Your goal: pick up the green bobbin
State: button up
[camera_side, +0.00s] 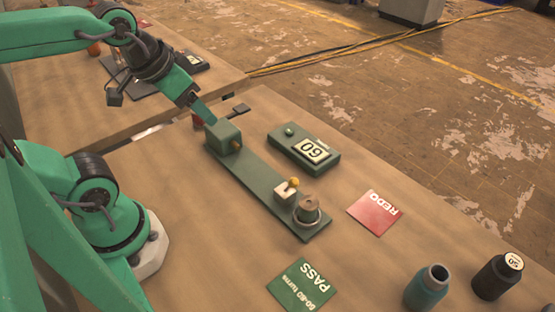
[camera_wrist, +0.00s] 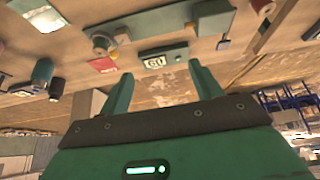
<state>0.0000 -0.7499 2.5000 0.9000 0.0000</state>
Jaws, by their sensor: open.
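A teal-green bobbin (camera_side: 426,288), a hollow cylinder with an open top, stands upright near the front right of the table in the side view. It also shows at the left of the wrist view (camera_wrist: 42,70). My gripper (camera_side: 205,112) is far to its upper left in the side view, over the box end of a long green winder (camera_side: 262,188); whether it touches the box is unclear. In the wrist view my gripper (camera_wrist: 160,71) has its two green fingers spread, with nothing held between them.
A black bobbin (camera_side: 497,276) stands right of the green one. A red REDO card (camera_side: 374,211) and green PASS card (camera_side: 304,285) lie flat.

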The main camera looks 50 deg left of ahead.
jog(key=m+g, duration=0.6)
jog(key=m, duration=1)
send_over(308, 201)
jog(key=f, duration=1.3)
jog(key=shift+a+f, duration=0.15)
jog(key=shift+a, duration=0.1)
jog(key=shift+d+f+m, duration=0.25)
jog(key=shift+f+m, duration=0.05)
jog(key=shift+f, duration=0.1)
jog(key=shift+f, duration=1.2)
jog(key=shift+f, duration=0.1)
